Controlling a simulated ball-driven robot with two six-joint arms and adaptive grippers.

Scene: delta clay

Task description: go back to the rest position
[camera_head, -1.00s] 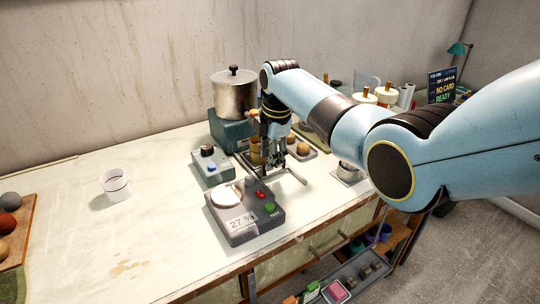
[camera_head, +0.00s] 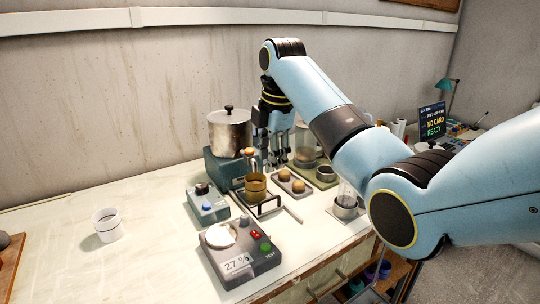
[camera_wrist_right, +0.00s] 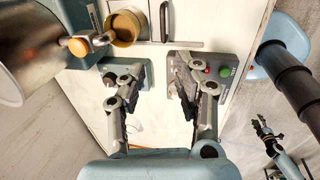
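My right gripper (camera_head: 277,160) hangs in the air behind the gold cup (camera_head: 255,187) and beside the metal pot (camera_head: 229,132) in the head view. In the right wrist view its two fingers (camera_wrist_right: 147,78) are spread wide apart with nothing between them. The gold cup sits on a dark wire stand. In the right wrist view, a dark gripper on a blue arm, seemingly my left gripper (camera_wrist_right: 264,134), shows small at the lower right; its fingers are too small to read. It is not in the head view.
The pot stands on a teal heater. A grey device (camera_head: 240,259) reading 27 %, a teal knob box (camera_head: 208,204) and a white cup (camera_head: 107,225) stand nearer. A tray of brown balls (camera_head: 291,183) and glass vessels stand right. The table's left part is mostly clear.

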